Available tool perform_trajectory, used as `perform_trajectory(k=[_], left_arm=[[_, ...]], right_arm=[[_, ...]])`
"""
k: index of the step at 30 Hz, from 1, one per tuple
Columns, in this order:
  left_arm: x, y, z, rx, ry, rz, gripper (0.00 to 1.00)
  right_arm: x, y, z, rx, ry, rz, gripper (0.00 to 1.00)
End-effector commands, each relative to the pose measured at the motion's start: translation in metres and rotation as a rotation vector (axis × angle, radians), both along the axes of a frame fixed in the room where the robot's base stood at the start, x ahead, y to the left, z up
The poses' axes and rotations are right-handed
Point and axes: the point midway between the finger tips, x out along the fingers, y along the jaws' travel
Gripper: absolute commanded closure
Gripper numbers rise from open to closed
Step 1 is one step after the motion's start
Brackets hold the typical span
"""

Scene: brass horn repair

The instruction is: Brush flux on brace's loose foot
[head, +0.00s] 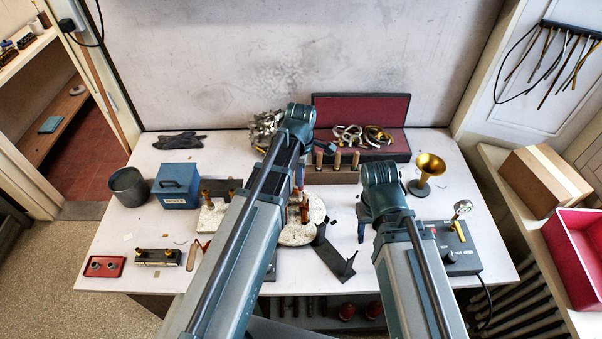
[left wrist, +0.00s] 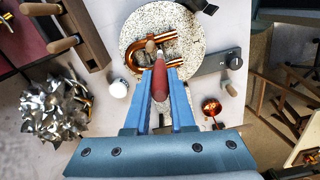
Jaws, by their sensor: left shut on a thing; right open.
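My left gripper (left wrist: 160,69) is shut on a red-handled tool (left wrist: 160,82), which looks like a brush; its tip is not clear. It points toward the speckled round plate (left wrist: 190,27) with a copper U-shaped tube (left wrist: 170,42). I cannot tell whether the tip touches the tube. The brace and its loose foot are not clear. In the head view my left arm covers part of the speckled plate (head: 294,237) and most of the left gripper (head: 299,178). My right gripper (head: 362,222) is open and empty, right of the plate.
A small white round item (left wrist: 118,89) and a silver spiky cluster (left wrist: 55,107) are left of the plate in the wrist view. A dark bracket (head: 335,259), a brass funnel (head: 430,167), a gauge box (head: 458,252) and a blue box (head: 177,186) stand on the table.

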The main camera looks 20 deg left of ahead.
Motion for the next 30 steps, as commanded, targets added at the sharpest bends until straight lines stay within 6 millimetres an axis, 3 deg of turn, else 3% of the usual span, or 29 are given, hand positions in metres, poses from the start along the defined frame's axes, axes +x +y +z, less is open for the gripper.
perform_trajectory(k=[15, 30], left_arm=[[0.000, 0.000, -0.049, 0.000, 0.000, 0.000, 1.00], [0.000, 0.000, -0.053, 0.000, 0.000, 0.000, 1.00]], right_arm=[[0.000, 0.000, -0.049, -0.002, 0.000, 0.010, 0.50], [0.000, 0.000, -0.053, -0.002, 0.001, 0.012, 0.50]])
